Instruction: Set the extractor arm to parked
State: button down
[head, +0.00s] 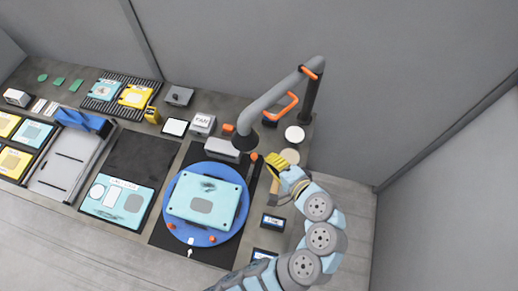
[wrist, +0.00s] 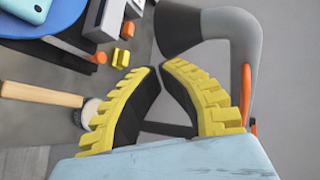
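The extractor arm (head: 272,97) is a grey jointed tube with orange handles, on a dark post at the bench's back right corner. Its tube slopes down toward the front left. Its dark hood (head: 244,142) hangs beside the grey box, behind the blue turntable. In the wrist view the grey tube (wrist: 246,40) bends at upper right, with an orange handle (wrist: 246,92) below it. My gripper (head: 273,161) is right of and slightly in front of the hood, apart from it. In the wrist view its yellow-and-black fingertips (wrist: 160,69) lie close together with nothing between them.
The blue turntable (head: 171,216) carries a light blue case (head: 225,188). A grey box (head: 222,150) stands behind it. A wooden-handled tool (wrist: 42,95) lies near my gripper. A white disc (head: 294,134) lies by the post. Open floor is on the right.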

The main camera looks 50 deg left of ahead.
jog(key=x, duration=0.7)
jog(key=shift+p, duration=0.4)
